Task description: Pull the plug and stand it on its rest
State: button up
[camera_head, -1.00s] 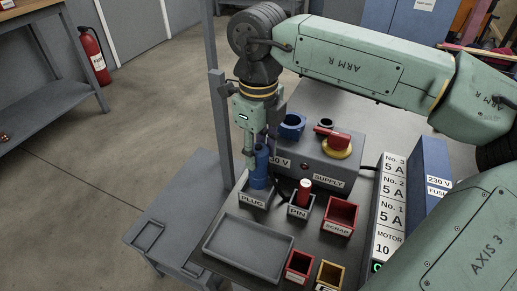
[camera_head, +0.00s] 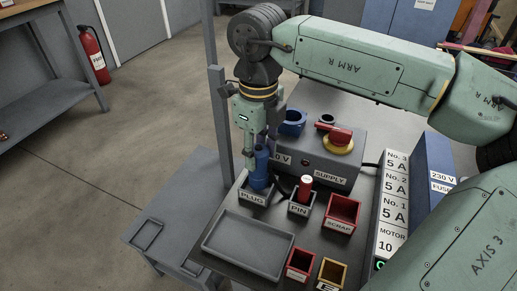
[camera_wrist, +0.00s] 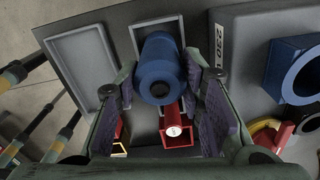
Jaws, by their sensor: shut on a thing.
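The blue plug (camera_head: 260,168) stands upright at the grey rest labelled PLUG (camera_head: 253,199), its lower end inside the rest's walls. My gripper (camera_head: 254,150) is above it with its fingers around the plug's upper part. In the wrist view the plug (camera_wrist: 160,68) sits between the two finger pads, and my gripper (camera_wrist: 163,100) is shut on it. Whether the plug's foot touches the rest's floor is hidden. The blue socket (camera_head: 292,123) on the supply box is open and empty.
The supply box (camera_head: 330,160) carries a red switch handle (camera_head: 334,134) on yellow. A red pin (camera_head: 305,187) stands in the PIN holder beside the plug rest. A red scrap bin (camera_head: 342,212) and a grey tray (camera_head: 248,248) are close by.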

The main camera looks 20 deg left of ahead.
jog(key=shift+f+b, duration=0.95)
jog(key=shift+f, duration=0.3)
jog(key=o, duration=1.4)
jog(key=shift+r, duration=0.15)
notch_tip(320, 180, up, 12)
jog(key=shift+f, duration=0.1)
